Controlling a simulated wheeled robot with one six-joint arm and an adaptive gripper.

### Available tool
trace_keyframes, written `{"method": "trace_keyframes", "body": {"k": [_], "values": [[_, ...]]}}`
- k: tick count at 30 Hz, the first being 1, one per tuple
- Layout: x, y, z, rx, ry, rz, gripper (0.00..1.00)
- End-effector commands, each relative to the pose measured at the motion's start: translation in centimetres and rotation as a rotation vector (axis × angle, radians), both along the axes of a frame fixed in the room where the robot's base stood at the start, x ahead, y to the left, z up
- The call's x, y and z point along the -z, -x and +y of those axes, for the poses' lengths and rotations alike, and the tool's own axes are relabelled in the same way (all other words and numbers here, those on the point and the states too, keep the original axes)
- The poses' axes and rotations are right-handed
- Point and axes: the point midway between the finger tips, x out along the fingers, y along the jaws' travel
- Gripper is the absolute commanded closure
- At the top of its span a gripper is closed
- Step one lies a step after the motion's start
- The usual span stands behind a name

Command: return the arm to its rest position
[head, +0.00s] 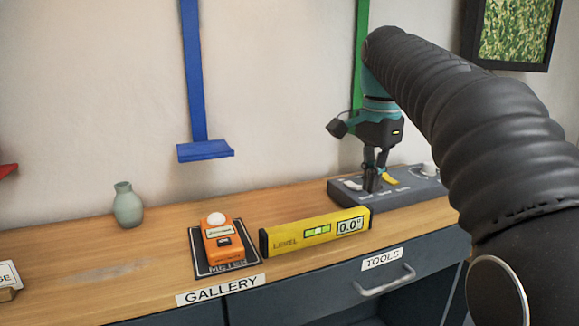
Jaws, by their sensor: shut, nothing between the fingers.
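My arm reaches in from the right of the head view, its black ribbed sleeve covering much of that side. My gripper (375,183) points down over the grey box with knobs (345,193) at the back right of the wooden bench. Its fingers are shut with nothing between them. The fingertips overlap the box's top in the picture; I cannot tell whether they touch it. Part of the box is hidden behind the fingers.
A yellow level (290,239) and an orange meter (222,240) on a dark mat stand left of my gripper. A green vase (127,206) is further left. A blue bracket (205,150) hangs on the wall. A drawer handle (385,283) juts from the front.

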Motion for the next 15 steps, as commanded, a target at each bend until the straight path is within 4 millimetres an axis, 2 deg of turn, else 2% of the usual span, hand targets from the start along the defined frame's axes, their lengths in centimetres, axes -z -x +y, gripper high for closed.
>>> {"method": "trace_keyframes", "body": {"k": [8, 11, 15], "values": [[1.7, 3.7, -0.2, -0.169, 0.016, -0.074, 1.0], [3.1, 6.0, -0.2, -0.269, 0.032, -0.116, 1.0], [6.0, 9.6, -0.3, -0.433, 0.066, -0.184, 1.0]]}}
